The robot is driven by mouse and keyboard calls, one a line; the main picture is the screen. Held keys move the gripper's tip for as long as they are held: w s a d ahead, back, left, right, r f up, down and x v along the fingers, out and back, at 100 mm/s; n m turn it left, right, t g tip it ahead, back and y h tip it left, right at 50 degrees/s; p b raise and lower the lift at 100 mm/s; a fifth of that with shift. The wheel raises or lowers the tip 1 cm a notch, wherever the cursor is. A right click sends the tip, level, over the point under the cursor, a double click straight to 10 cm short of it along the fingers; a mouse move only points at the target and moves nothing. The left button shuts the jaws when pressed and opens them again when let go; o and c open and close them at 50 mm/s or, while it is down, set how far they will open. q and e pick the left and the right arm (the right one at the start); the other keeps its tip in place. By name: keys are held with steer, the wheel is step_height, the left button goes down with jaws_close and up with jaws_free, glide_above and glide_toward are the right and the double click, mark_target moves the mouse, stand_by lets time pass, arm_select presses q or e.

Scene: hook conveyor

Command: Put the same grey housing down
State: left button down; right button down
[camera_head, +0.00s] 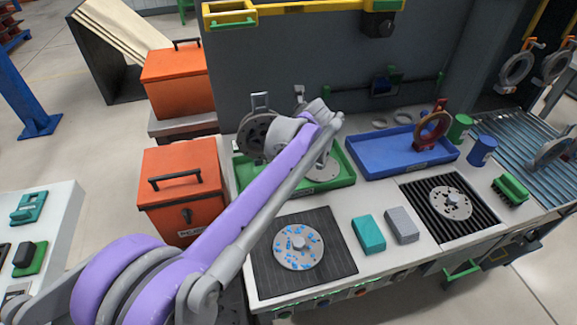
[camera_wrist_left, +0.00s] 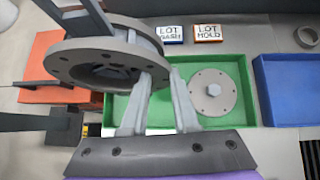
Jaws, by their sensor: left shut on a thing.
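The grey housing (camera_wrist_left: 78,60), a round flanged ring with bolt holes, is held in my left gripper (camera_wrist_left: 155,88). In the head view the housing (camera_head: 257,136) is upright at the back left of the green tray (camera_head: 343,180), partly behind my arm. I cannot tell whether it touches the tray. In the left wrist view it covers the left part of the green tray (camera_wrist_left: 160,112). A grey flanged disc with a central hex (camera_wrist_left: 213,92) lies flat in the tray's right part. My right gripper is in neither view.
A blue tray (camera_head: 385,165) with a brown ring housing (camera_head: 432,130) stands to the right. Orange boxes (camera_head: 180,185) stand left. In front are a dark mat with a blue-spotted disc (camera_head: 299,247), teal and grey blocks, and a black grate (camera_head: 470,225). Lot cards (camera_wrist_left: 208,33) stand behind the tray.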

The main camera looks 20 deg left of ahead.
arm_select(q)
step_height(320, 180, down, 10)
steer(key=shift+b, duration=0.35)
steer(key=c, duration=0.7)
jaws_free()
steer(key=shift+r, duration=0.1)
steer(key=v, duration=1.2)
steer(key=s+f+n+h, duration=0.2)
steer(key=s+f+n, duration=0.2)
steer(key=s+n, duration=0.5)
steer(key=s+d+f+n+g+h, duration=0.1)
steer(key=s+f+n+h, duration=0.1)
steer(key=s+f+n, duration=0.3)
steer(key=s+f+n+h, duration=0.2)
steer(key=s+f+n, duration=0.2)
steer(key=s+n, duration=0.9)
steer(key=shift+s+d+f+n+g, duration=0.1)
steer(key=shift+s+d+n+g, duration=0.1)
steer(key=shift+s, duration=0.35)
steer(key=shift+s+d+f+n+g, duration=0.1)
steer(key=shift+s+d+g, duration=0.1)
steer(key=shift+s, duration=0.4)
steer(key=shift+f, duration=0.1)
